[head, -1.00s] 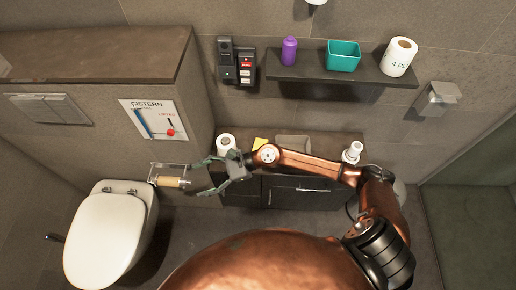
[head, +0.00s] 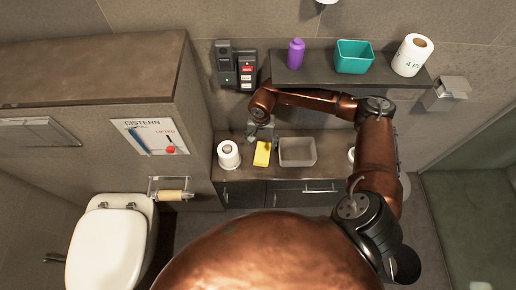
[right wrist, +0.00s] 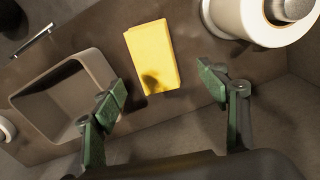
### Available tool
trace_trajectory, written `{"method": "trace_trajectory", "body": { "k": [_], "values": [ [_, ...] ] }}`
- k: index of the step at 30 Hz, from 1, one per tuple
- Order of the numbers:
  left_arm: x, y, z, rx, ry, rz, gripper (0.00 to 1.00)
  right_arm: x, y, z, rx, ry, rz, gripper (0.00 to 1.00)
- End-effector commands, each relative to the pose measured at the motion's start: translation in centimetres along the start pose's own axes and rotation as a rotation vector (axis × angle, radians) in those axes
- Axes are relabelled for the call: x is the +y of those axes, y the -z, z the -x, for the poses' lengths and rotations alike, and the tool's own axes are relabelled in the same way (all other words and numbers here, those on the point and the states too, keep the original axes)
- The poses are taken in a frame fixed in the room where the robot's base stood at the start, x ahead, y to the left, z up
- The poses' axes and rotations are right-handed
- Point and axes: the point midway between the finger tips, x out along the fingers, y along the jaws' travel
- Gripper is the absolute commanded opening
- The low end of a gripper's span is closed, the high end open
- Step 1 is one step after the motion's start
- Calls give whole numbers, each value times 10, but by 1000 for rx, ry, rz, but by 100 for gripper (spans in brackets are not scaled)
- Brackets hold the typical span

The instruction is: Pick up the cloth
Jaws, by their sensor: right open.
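The cloth is a yellow folded rectangle lying flat on the brown vanity top (head: 330,172). In the head view the cloth (head: 262,154) lies between a paper roll and the basin. In the right wrist view the cloth (right wrist: 151,50) is in the upper middle, with a dark shadow on its near end. My right gripper (head: 258,131) is above the counter, just behind the cloth in the head view. In the right wrist view my right gripper (right wrist: 162,82) is open and empty, its green-padded fingers on either side of the cloth and apart from it. My left gripper is out of view.
A paper roll (head: 228,155) stands left of the cloth and a grey basin (head: 298,152) is to its right. A shelf (head: 325,76) with a purple bottle, teal box and paper roll hangs above. The toilet (head: 108,245) is at lower left.

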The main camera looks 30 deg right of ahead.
Motion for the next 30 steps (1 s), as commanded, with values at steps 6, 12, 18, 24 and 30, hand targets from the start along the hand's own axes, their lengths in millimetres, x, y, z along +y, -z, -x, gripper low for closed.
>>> {"method": "trace_trajectory", "body": {
  "k": [6, 12, 18, 24, 30],
  "values": [
    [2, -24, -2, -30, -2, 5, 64, 2, -1, -24, -2, -6, 1, 67],
    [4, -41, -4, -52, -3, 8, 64, 5, -2, -43, -5, -5, -1, 67],
    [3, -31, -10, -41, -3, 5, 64, 6, -2, -72, -5, -3, 0, 67],
    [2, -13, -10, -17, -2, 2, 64, 6, 0, -75, -1, -3, 0, 67],
    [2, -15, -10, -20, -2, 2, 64, 6, -1, -74, -2, -2, 0, 58]
  ]
}}
